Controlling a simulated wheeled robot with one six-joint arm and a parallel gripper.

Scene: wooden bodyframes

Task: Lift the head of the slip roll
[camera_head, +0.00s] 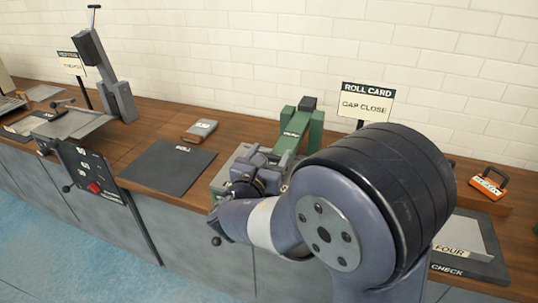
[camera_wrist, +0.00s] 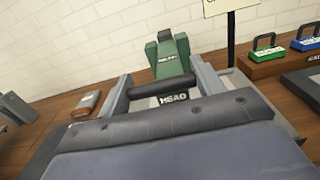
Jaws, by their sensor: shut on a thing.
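The slip roll (camera_head: 303,128) is green and stands on the wooden bench, partly hidden behind my arm. Its green rear post shows upright in the wrist view (camera_wrist: 170,58). The head's dark crossbar (camera_wrist: 150,88) lies low in front of the post, above a plate marked HEAD (camera_wrist: 174,98). My gripper (camera_wrist: 163,84) is shut on this bar, with a grey finger on each side of it. In the head view my gripper (camera_head: 262,170) is at the front of the slip roll, and my arm hides much of the contact.
A sign reading ROLL CARD, GAP CLOSE (camera_head: 365,103) stands behind the slip roll. A black mat (camera_head: 167,165) and a small grey block (camera_head: 201,130) lie to the left. An orange gauge block (camera_head: 489,182) and a plate marked FOUR (camera_head: 452,250) are at right.

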